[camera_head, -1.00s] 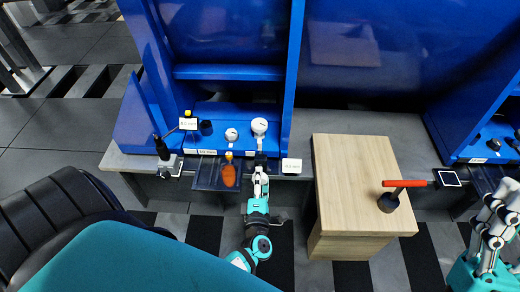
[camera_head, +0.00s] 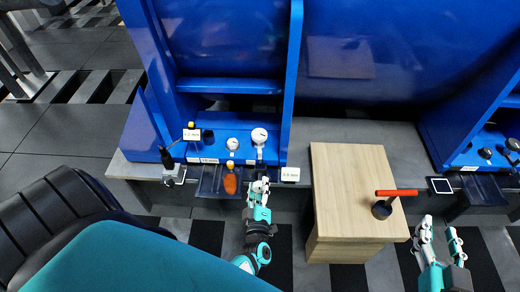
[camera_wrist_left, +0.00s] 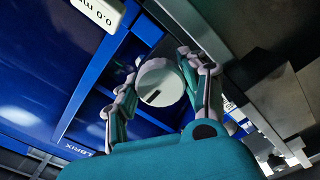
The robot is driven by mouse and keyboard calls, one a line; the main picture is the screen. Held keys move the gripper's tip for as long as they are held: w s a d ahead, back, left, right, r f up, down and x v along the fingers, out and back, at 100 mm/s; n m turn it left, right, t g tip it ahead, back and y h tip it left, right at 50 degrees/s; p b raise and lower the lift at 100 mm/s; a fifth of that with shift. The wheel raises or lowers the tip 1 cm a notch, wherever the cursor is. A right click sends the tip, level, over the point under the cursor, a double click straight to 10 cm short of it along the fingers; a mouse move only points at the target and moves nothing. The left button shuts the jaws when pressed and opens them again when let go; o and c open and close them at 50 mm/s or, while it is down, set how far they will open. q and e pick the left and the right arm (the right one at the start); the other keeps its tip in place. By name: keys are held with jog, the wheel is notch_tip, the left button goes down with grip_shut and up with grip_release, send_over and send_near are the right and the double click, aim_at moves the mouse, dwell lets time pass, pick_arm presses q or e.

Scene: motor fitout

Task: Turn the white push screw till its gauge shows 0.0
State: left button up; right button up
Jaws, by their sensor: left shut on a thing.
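The white push screw (camera_wrist_left: 163,80), a round white head with a dark slot, sits between the fingers of my left gripper (camera_wrist_left: 158,88) in the left wrist view. The gripper is shut on it. In the head view my left gripper (camera_head: 259,184) is at the bench's front edge, and the screw is hard to make out there. A white gauge display (camera_wrist_left: 100,12) is cut off at the top of the wrist view; its rotated text appears to read 0.0 mm. In the head view a small white display (camera_head: 290,174) stands right of the gripper. My right gripper (camera_head: 439,238) is open and empty.
Two round dials (camera_head: 259,135) (camera_head: 232,144) stand on the blue fixture. An orange-handled tool (camera_head: 230,183) lies left of my left gripper. Another display (camera_head: 191,134) stands further left. A wooden cabinet (camera_head: 350,180) with a red-handled hammer (camera_head: 382,208) stands to the right.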

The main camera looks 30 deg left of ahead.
pick_arm(q)
jog(key=shift+m, duration=0.3)
pick_arm(e)
jog(key=shift+s+d+f, duration=0.1)
jog(key=shift+f, duration=0.25)
pick_arm(q)
jog(key=o, duration=1.2)
